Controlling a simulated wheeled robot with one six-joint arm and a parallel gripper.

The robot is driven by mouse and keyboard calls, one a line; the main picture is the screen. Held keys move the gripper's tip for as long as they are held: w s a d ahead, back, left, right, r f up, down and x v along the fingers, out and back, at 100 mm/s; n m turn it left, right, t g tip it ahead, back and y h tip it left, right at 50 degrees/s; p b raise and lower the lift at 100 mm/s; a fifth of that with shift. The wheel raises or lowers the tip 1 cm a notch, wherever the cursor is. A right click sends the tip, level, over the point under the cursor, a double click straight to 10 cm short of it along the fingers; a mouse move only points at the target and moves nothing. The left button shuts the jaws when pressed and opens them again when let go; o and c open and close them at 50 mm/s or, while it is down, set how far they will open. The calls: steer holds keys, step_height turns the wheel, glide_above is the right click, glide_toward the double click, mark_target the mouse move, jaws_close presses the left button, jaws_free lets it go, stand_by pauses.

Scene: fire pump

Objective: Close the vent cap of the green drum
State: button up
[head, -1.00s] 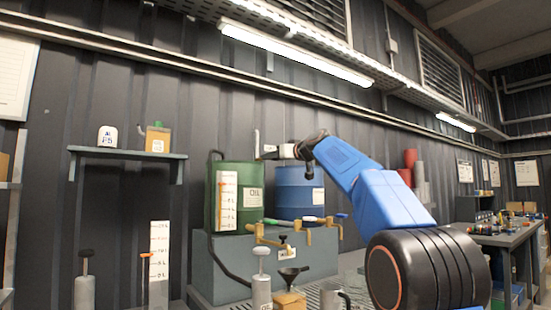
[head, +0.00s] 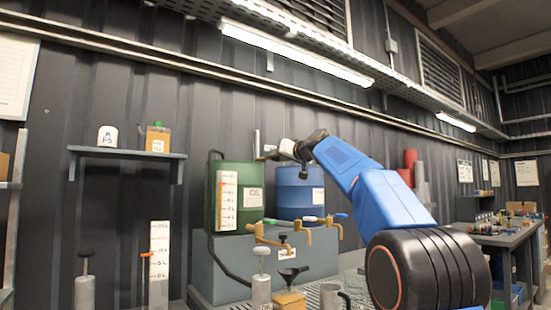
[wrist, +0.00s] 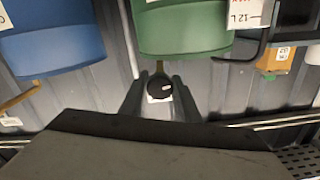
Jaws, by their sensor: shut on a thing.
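The green drum (head: 251,176) stands on a grey bench, left of the blue drum, in the head view. In the wrist view the green drum (wrist: 185,28) is at the top, with its rim towards my gripper. My gripper (wrist: 157,98) has its two dark fingers on either side of a dark round knob (wrist: 159,86), with a tan stem and a white piece by it. I take this to be the vent cap; its exact position is hard to tell. In the head view my gripper (head: 265,154) is above the green drum's right side, and the cap is too small to make out.
The blue drum (head: 299,192) is just right of the green one. A thin upright pipe (head: 257,140) stands behind my gripper. Taps (head: 285,236) stick out in front of the drums. A shelf (head: 126,152) with containers is on the wall to the left.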

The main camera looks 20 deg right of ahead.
steer(key=m, duration=0.4)
steer(key=shift+m, duration=0.4)
steer(key=m, duration=1)
steer(key=shift+m, duration=0.4)
steer(key=m, duration=0.4)
steer(key=shift+m, duration=0.3)
steer(key=shift+f, duration=0.1)
steer(key=o, duration=1)
steer(key=shift+o, duration=0.2)
steer(key=v, duration=1.7)
steer(key=shift+s, duration=0.2)
